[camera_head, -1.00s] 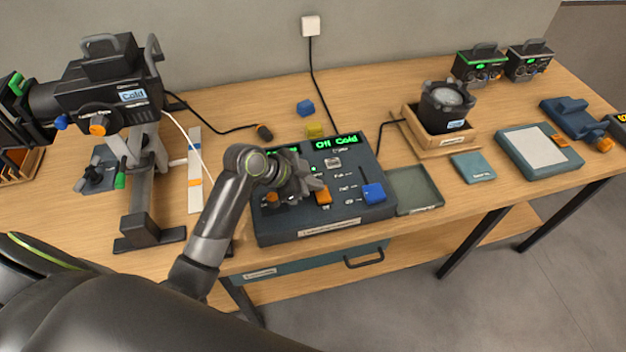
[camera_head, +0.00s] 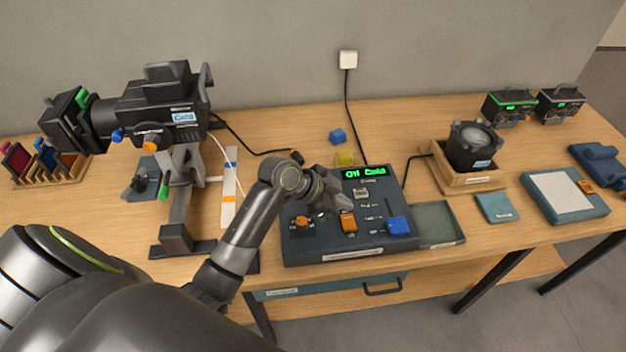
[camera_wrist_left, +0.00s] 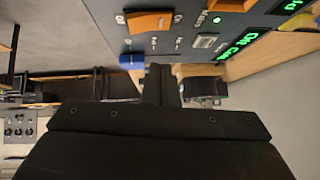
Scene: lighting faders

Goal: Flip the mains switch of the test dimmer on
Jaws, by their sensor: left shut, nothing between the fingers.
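The test dimmer (camera_head: 300,248) is a dark blue-grey box with a lit green display (camera_head: 363,173). The display's second word reads Cold; I cannot read the first surely. An orange rocker switch (camera_head: 348,222) sits mid-panel and shows in the wrist view (camera_wrist_left: 150,21); I cannot read its label. A green lamp (camera_wrist_left: 216,20) glows on the panel in the wrist view. My left gripper (camera_head: 343,203) is shut and empty, just above the panel behind the orange rocker; its fingers (camera_wrist_left: 161,85) appear clear of it in the wrist view. My right gripper is out of view.
The panel also carries a blue fader cap (camera_head: 398,226), a grey button (camera_head: 361,195) and an orange knob (camera_head: 301,222). A spotlight (camera_head: 160,110) stands left, a shallow tray (camera_head: 437,222) right. Blue (camera_head: 337,137) and yellow (camera_head: 344,159) blocks lie behind.

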